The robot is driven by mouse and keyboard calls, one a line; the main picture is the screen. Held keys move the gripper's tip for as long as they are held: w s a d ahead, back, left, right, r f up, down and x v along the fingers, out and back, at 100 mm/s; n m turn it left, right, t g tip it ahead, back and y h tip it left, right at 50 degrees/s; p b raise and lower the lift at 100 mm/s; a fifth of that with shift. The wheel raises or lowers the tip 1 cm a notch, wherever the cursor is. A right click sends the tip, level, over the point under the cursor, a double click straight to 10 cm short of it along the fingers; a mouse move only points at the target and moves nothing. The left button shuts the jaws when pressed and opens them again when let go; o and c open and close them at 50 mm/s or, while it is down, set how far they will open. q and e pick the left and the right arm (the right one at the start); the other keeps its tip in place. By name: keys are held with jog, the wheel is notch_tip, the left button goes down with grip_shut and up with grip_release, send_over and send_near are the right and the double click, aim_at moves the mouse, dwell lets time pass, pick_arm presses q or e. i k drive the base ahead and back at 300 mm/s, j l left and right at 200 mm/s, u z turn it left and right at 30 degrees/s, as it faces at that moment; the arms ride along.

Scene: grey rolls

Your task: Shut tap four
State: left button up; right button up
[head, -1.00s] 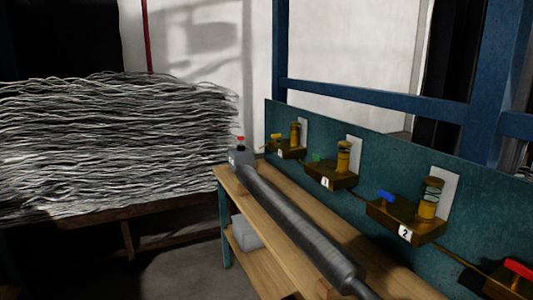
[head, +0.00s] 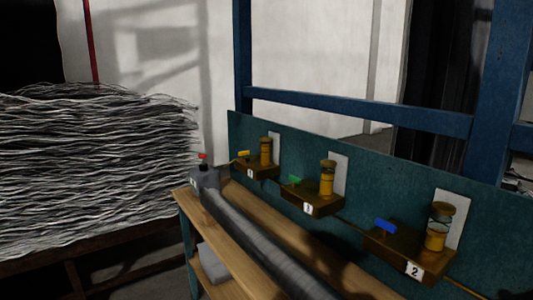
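Several brass taps are mounted in a row on a teal panel (head: 290,150) behind a wooden bench. The farthest tap (head: 252,168) has a yellow handle (head: 243,154); its label is too small to read surely. The middle tap (head: 311,201) has a green handle (head: 290,179) and a label that looks like 3. The nearest tap (head: 405,250) has a blue handle (head: 385,226) and a clear label 2. Each has a yellow-brass cylinder standing on it. Neither of my grippers shows, and nothing touches the taps.
A long grey roll (head: 250,235) lies along the wooden bench (head: 225,255) in front of the panel. A grey bottle-like item with a red top (head: 203,174) stands at its far end. A big stack of wavy grey strands (head: 90,170) fills the left. A blue frame (head: 360,108) rises behind.

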aim_at(242, 153)
jog(key=i+j+z, duration=0.25)
jog(key=z, duration=0.15)
jog(key=i+j+z, duration=0.2)
jog(key=j+z, duration=0.25)
